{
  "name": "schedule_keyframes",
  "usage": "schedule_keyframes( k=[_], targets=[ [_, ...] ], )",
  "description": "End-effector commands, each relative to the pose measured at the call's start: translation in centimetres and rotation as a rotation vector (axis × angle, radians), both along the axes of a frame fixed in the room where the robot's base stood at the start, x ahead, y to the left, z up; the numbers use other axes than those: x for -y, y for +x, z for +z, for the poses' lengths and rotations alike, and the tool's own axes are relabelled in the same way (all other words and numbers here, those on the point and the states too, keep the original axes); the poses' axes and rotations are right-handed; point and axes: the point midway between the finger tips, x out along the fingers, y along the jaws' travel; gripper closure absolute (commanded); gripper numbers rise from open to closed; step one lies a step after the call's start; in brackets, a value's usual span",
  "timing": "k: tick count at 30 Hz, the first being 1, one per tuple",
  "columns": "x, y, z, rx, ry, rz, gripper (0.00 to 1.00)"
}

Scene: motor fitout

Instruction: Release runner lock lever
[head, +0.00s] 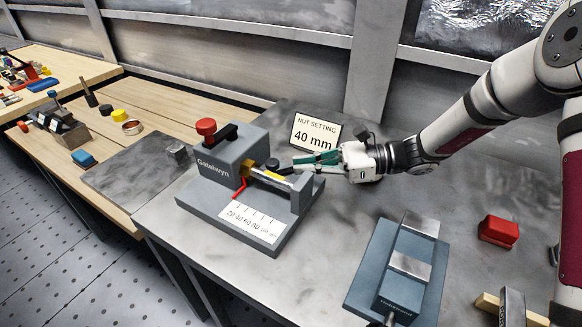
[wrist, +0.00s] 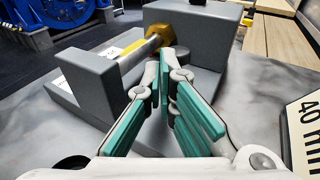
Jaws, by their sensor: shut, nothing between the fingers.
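The grey Gatelwyn fixture (head: 228,165) stands on the metal bench, with a red knob (head: 206,127) and a black handle beside it on top. A brass nut sits on its light rod; the nut (wrist: 168,34) shows clearly in the wrist view. A red pointer (head: 239,187) stands over the scale plate (head: 252,222). My gripper (head: 287,163) is shut and empty, its tips beside the rod and a small dark knob (head: 272,163). In the wrist view, the tips (wrist: 166,62) partly cover a dark round part; contact cannot be told. I cannot tell which part is the runner lock lever.
A sign reading "NUT SETTING 40 mm" (head: 315,137) stands just behind my gripper. A blue-grey vise (head: 372,268) and a red block (head: 498,231) lie at the right. Bench space between the fixture and vise is clear.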

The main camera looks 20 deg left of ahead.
Motion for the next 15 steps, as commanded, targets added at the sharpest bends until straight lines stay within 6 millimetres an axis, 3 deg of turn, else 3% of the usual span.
schedule_keyframes(
  k=[9,15],
  targets=[
    [5.9,1.8,0.9,0.0,0.001,-0.003,1.0],
    [7.5,2.3,1.1,-0.001,0.001,-0.001,1.0]
  ],
)
